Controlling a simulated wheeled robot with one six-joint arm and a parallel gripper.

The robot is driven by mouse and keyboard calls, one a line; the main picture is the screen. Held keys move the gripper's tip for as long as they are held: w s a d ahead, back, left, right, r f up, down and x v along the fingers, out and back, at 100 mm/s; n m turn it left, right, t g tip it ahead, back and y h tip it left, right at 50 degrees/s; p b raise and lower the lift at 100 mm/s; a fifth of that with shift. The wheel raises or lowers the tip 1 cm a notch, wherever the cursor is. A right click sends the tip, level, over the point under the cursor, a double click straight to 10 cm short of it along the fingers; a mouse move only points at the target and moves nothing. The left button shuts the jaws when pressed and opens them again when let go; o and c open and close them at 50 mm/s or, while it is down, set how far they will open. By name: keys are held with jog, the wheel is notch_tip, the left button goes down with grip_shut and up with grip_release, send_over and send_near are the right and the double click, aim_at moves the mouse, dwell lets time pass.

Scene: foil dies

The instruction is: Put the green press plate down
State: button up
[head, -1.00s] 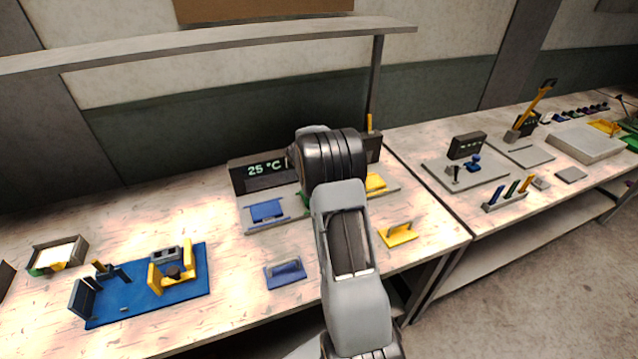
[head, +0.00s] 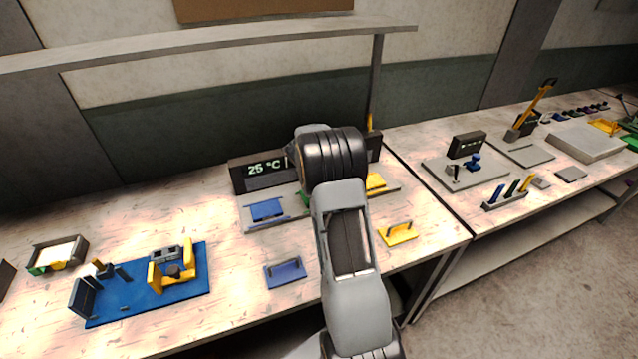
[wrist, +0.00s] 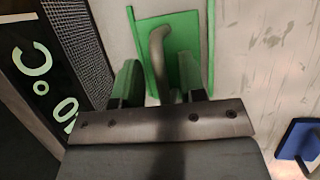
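The green press plate (wrist: 178,40) lies below my gripper in the wrist view, on a pale grey surface beside the temperature display. Its grey bent handle (wrist: 158,60) rises between my fingers. My gripper (wrist: 160,85) is open, with one green-looking finger on each side of the handle and a visible gap to each. In the head view my arm hides my gripper and nearly all of the green plate, leaving only a sliver of green (head: 304,198).
The display reading 25 °C (head: 264,169) stands close behind. A blue plate (head: 267,211) lies left on the grey base, and a yellow one (head: 375,182) right. Another blue plate (head: 285,273) and yellow plate (head: 398,233) lie in front. A blue fixture board (head: 135,300) is at left.

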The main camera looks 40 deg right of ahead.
jog(key=w+b+v, duration=0.1)
jog(key=v, duration=1)
jog(key=s+a+r+m+t+y, duration=0.2)
jog(key=s+a+r+m, duration=0.45)
jog(key=s+a, duration=0.5)
jog(key=s+a+f+m+t+y, duration=0.1)
jog(key=s+a+f+m+y, duration=0.1)
jog(key=s+a+m, duration=0.6)
jog(key=shift+s+a+y, duration=0.5)
jog(key=shift+s+a, duration=0.4)
jog(key=shift+s, duration=1.3)
jog(key=shift+f, duration=0.1)
